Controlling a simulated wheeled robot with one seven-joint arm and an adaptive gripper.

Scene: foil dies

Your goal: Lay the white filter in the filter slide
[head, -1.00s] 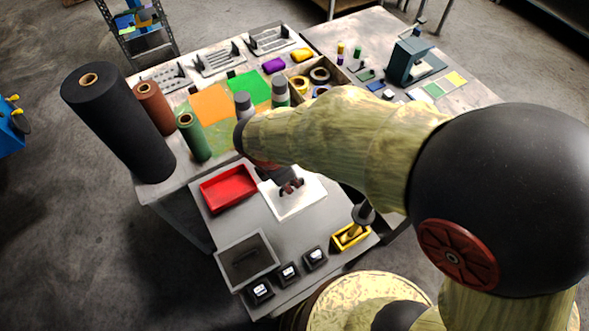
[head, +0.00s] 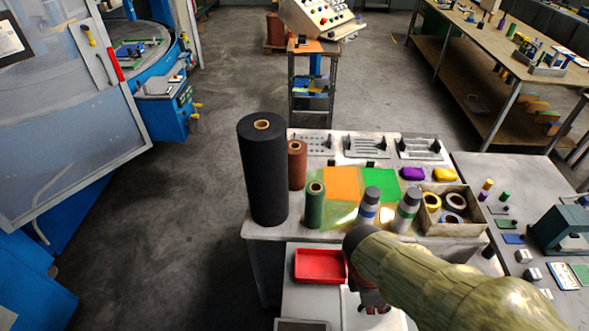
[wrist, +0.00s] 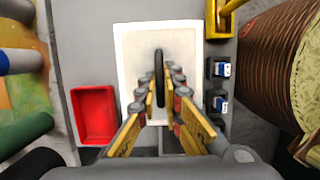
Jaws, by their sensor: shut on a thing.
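My gripper (wrist: 161,92) points down over a white rectangular tray (wrist: 130,45) in the wrist view. Its fingers are closed in on a thin dark disc-like piece (wrist: 159,72), seen edge-on between the fingertips. Its face is turned away, so I cannot tell whether it is the white filter. In the head view my gripper (head: 372,303) is low in the picture, partly hidden by my arm, above the white tray (head: 392,320). Small dark blocks with white and blue fronts (wrist: 222,69) stand right of the tray in the wrist view. I cannot make out the filter slide for certain.
A red tray (head: 320,266) lies left of the white one. Behind stand a black roll (head: 263,175), a green roll (head: 315,206) and two grey-capped bottles (head: 369,203). A box of tape rolls (head: 460,226) is to their right. A yellow holder (wrist: 219,22) is near the tray.

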